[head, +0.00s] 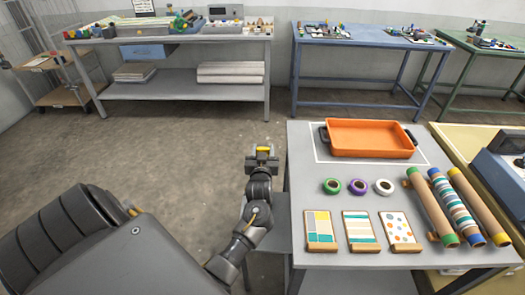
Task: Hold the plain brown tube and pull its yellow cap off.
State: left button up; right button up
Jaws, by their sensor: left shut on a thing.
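My left gripper (263,158) is over the floor, just off the table's left edge. It is shut on a small yellow piece that looks like the yellow cap (263,149). No gripper is near the tubes. My right gripper is not in view.
The grey table (305,180) carries an orange tray (370,138), three tape rolls (358,187) and three patterned cards (360,228). A blue-grey machine (503,165) stands at the right. Workbenches line the back wall. The floor left of the table is clear.

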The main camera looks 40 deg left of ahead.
pick_arm(q)
jog(key=shift+c, duration=1.1)
jog(key=o, duration=1.1)
jog(key=shift+o, duration=0.2)
jog(key=shift+s+d+f, duration=0.1)
jog(key=shift+s+d, duration=0.2)
jog(key=shift+s, duration=0.1)
jog(key=b+v, duration=0.1)
jog(key=v, duration=0.9)
